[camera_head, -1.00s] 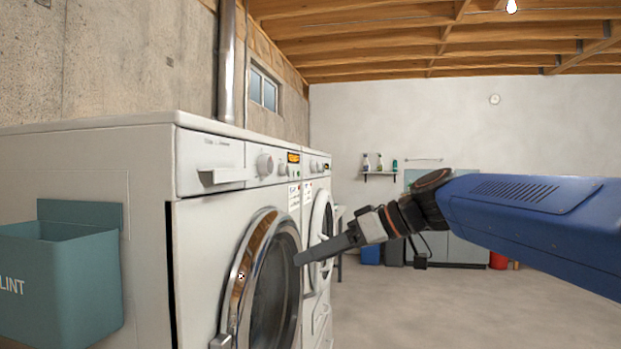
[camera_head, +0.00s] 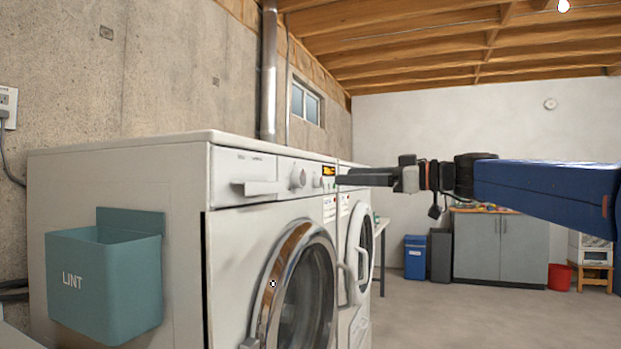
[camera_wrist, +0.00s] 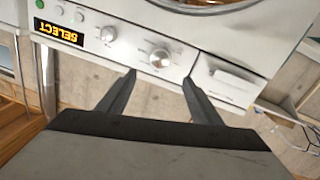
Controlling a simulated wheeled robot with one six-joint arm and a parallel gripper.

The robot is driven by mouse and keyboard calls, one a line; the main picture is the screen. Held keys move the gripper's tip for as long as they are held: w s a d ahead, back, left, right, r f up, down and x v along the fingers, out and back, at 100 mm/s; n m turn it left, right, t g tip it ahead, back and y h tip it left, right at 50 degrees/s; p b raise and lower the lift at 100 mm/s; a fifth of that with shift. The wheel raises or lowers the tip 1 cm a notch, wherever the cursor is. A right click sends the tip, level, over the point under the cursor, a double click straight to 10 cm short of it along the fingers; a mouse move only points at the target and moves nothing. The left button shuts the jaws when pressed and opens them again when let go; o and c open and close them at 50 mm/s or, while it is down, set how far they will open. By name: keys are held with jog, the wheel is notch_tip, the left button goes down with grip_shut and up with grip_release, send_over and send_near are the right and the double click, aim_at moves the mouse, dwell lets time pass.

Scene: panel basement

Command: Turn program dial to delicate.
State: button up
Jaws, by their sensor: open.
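The front-loading washer (camera_head: 255,160) stands at the left, with a large round silver dial (camera_head: 298,178) on its upper front panel. The dial also shows in the wrist view (camera_wrist: 160,57), where the panel appears upside down. The dial appears between and beyond the fingertips, without visible contact. The dial's markings are too small to read.
A drawer handle (camera_head: 261,188) juts from the panel left of the dial. The round door (camera_head: 297,290) is below. A teal lint bin (camera_head: 110,280) hangs on the washer's side. A second machine (camera_head: 356,240) stands beyond. Open floor lies to the right.

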aim_at(303, 177)
jog(key=x, duration=1.2)
jog(key=shift+a, duration=0.1)
jog(key=c, duration=1.1)
